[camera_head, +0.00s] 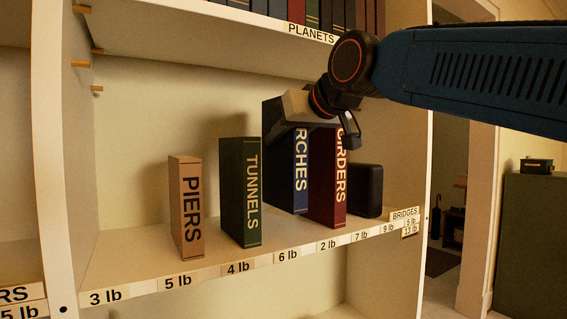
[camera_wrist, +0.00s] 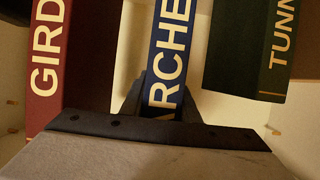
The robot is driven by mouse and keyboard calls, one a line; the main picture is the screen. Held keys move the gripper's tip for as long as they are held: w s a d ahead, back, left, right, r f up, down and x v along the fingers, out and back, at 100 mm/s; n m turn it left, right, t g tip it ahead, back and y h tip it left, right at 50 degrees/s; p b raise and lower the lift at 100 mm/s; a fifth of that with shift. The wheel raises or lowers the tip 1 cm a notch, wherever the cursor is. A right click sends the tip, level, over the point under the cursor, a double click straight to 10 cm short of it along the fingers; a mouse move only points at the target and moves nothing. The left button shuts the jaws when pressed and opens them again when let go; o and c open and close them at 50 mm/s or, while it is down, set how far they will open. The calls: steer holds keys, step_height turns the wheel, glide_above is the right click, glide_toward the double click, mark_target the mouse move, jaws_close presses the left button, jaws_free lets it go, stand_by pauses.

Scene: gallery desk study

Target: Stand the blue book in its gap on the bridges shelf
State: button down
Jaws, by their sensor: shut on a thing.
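The blue book (camera_head: 301,184), with "RCHES" visible on its spine, is upright at the bridges shelf (camera_head: 142,275), between the green TUNNELS book (camera_head: 240,192) and the red GIRDERS book (camera_head: 327,180). My gripper (camera_head: 308,115) is at its upper part and hides the top of its spine. In the wrist view my gripper (camera_wrist: 164,108) is shut on the blue book (camera_wrist: 170,55), a finger on each side of the spine. A gap shows between the blue book and TUNNELS (camera_wrist: 250,45). GIRDERS (camera_wrist: 48,60) stands on the other side. I cannot tell whether the blue book's base touches the shelf.
A tan PIERS book (camera_head: 187,207) stands left of TUNNELS. A black block (camera_head: 367,190) stands right of GIRDERS. Weight labels and a BRIDGES label (camera_head: 405,215) line the shelf's front edge. The PLANETS shelf (camera_head: 250,42) with books is above. The shelf's left end is clear.

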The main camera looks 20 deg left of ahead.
mark_target(302, 144)
steer(key=shift+f, duration=2.15)
steer(key=c, duration=1.4)
jaws_free()
steer(key=shift+f, duration=0.2)
steer(key=shift+o, duration=0.2)
steer(key=shift+r, duration=0.15)
steer(key=v, duration=1.2)
